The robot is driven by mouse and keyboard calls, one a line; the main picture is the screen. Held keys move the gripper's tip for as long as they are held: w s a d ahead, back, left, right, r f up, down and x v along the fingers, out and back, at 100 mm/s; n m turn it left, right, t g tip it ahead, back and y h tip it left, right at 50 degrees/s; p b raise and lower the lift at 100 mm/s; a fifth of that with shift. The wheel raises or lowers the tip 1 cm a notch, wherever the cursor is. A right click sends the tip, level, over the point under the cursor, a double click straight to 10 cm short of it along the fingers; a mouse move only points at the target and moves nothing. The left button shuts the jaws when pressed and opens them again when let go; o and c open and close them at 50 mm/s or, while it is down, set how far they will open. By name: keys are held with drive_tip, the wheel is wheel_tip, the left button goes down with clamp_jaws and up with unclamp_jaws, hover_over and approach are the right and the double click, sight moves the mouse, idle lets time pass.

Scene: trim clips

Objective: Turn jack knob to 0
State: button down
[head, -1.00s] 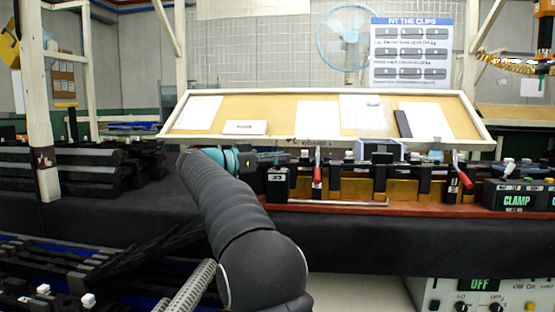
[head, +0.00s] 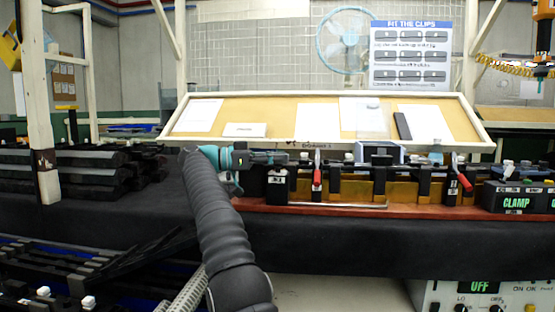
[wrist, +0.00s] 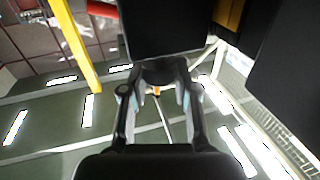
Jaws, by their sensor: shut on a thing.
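My gripper (head: 288,158) reaches in from the left at the left end of the clip fixture, lying about level above a small black box with a pale readout (head: 278,180). The readout is too small to read for certain. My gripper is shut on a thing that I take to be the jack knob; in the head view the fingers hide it. In the wrist view my gripper (wrist: 158,75) has its dark fingers close together, with a large black block (wrist: 165,28) just beyond them. The knob cannot be made out clearly there.
The fixture rail (head: 350,211) runs right with red-handled clamps (head: 317,178), (head: 462,178). A CLAMP box (head: 515,200) stands at the right end. A tilted board (head: 275,107) with papers is behind. Dark trim pieces (head: 80,175) are stacked at left.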

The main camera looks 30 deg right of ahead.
drive_tip(key=shift+w+f+g, duration=0.1)
drive_tip(key=shift+f+g, duration=0.3)
drive_tip(key=shift+f, duration=0.2)
drive_tip(key=c, duration=0.9)
unclamp_jaws()
drive_tip(key=shift+o, duration=0.2)
drive_tip(key=shift+r, duration=0.1)
drive_tip(key=shift+r, duration=0.1)
drive_tip(key=shift+w+r+t, duration=0.15)
drive_tip(key=shift+r+t, duration=0.15)
drive_tip(key=shift+t, duration=0.3)
drive_tip(key=shift+s+f+n+t+h, duration=0.1)
drive_tip(key=shift+s+n+t+h, duration=0.05)
drive_tip(key=shift+n+t, duration=0.4)
drive_tip(key=shift+s+f+n+t+h, duration=0.15)
drive_tip(key=shift+n+t, duration=0.2)
drive_tip(key=shift+t, duration=0.3)
